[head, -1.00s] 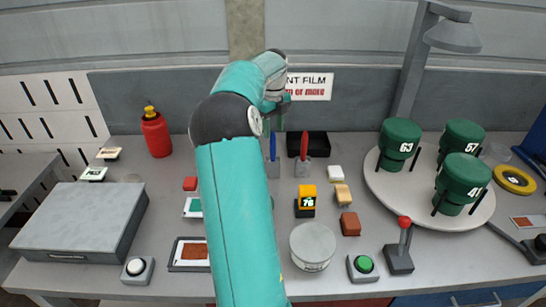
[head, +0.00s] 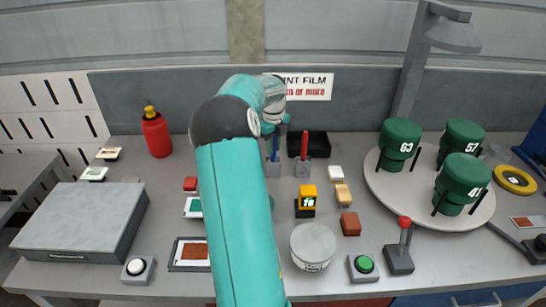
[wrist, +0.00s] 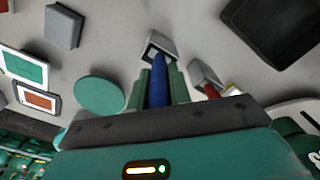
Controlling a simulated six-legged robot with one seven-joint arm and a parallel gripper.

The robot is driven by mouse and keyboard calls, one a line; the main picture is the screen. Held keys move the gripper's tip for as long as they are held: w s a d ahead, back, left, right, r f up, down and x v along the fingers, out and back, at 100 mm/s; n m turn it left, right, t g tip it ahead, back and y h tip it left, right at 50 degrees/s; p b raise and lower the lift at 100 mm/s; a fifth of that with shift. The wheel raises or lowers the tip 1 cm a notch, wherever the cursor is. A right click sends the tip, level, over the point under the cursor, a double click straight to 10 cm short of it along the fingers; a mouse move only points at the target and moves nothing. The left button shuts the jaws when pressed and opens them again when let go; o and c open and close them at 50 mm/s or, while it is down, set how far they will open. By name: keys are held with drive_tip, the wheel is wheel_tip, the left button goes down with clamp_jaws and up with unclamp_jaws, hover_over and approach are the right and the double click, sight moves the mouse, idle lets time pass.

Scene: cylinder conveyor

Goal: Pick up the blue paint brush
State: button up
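The blue paint brush (wrist: 158,85) stands upright in a small grey holder (wrist: 161,45) and also shows in the head view (head: 273,149). My gripper (wrist: 160,80) is over the holder, with one green finger on each side of the brush. The fingers look parted, with narrow gaps beside the brush; firm contact is not visible. In the head view my gripper (head: 273,132) is at the top of the brush, partly hidden by my arm.
A red brush (head: 305,146) stands in a second holder (head: 303,168) close on the right. A black tray (head: 316,142) lies behind it. A green disc (wrist: 100,95) is left of the fingers in the wrist view. The wall (head: 160,95) rises behind.

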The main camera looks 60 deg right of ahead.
clamp_jaws()
